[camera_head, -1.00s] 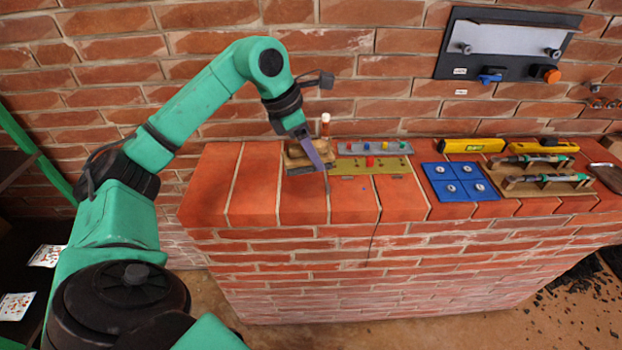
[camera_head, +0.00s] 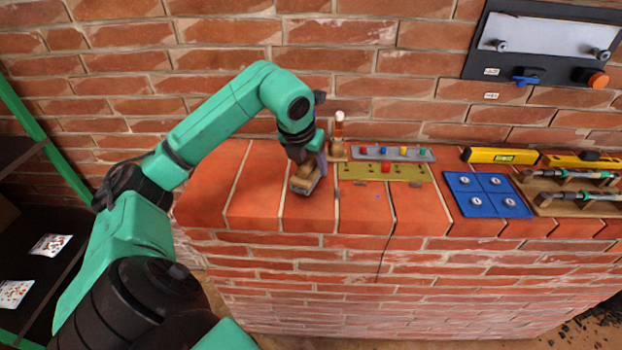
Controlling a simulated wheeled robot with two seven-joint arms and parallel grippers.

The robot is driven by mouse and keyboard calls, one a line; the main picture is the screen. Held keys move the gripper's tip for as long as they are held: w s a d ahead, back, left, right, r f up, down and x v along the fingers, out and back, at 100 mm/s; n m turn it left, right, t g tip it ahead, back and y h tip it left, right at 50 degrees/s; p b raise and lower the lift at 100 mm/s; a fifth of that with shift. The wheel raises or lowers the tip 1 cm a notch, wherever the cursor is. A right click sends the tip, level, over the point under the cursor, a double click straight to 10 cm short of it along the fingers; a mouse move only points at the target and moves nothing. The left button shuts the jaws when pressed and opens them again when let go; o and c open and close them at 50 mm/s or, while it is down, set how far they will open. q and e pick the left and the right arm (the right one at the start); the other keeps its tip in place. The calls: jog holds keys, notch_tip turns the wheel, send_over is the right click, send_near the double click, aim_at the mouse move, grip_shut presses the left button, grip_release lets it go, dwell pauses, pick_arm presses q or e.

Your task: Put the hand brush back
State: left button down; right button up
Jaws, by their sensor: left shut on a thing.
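The hand brush (camera_head: 303,184), a pale wooden block with a grey underside, is at the left part of the brick wall top (camera_head: 258,195). My left gripper (camera_head: 309,166) points down from above and is shut on it. The gripper and wrist hide the brush's upper part. I cannot tell whether the brush touches the bricks or hangs just above them. A small wooden stand (camera_head: 337,151) with an upright red-and-white piece is just behind and right of the gripper. My right gripper is not in view.
An olive plate (camera_head: 405,174) and a grey tray with coloured knobs (camera_head: 428,154) lie to the right. Farther right are a blue four-part pad (camera_head: 487,193), a yellow level (camera_head: 480,155) and tools on a wooden rack (camera_head: 545,196). Bare bricks lie left and in front.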

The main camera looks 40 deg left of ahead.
aim_at(311, 175)
pick_arm(q)
notch_tip(311, 175, down, 3)
jog(key=shift+s+f, duration=0.1)
jog(key=shift+c, duration=0.9)
grip_release()
jog(key=shift+f, duration=0.1)
jog(key=v, duration=1.2)
